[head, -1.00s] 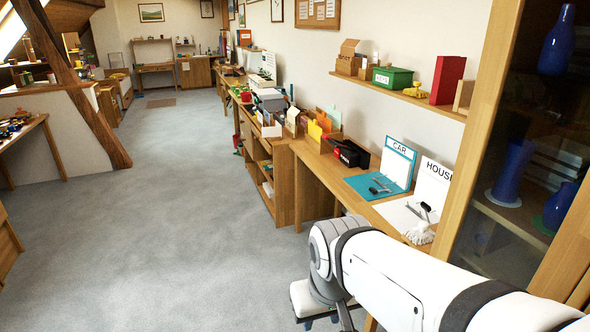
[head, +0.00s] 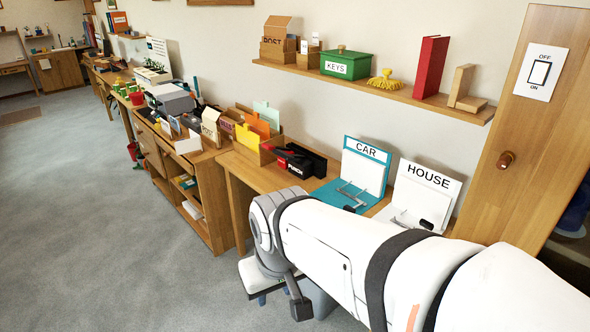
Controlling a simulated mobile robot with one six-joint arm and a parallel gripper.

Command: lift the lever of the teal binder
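The teal binder (head: 326,191) lies open on the wooden desk, its labelled side reading CAR standing upright against the wall. Its metal lever mechanism (head: 352,195) shows on the flat teal part, small and partly behind my arm's upper edge. How far the lever is raised is hard to tell. A white binder (head: 452,188) reading HOUSE stands open to its right, with a similar lever mechanism. My white arm crosses the lower right in front of the desk.
A black and red punch (head: 300,160) sits left of the teal binder. A wooden panel with a switch (head: 541,72) stands right. Grey floor (head: 110,230) is clear left.

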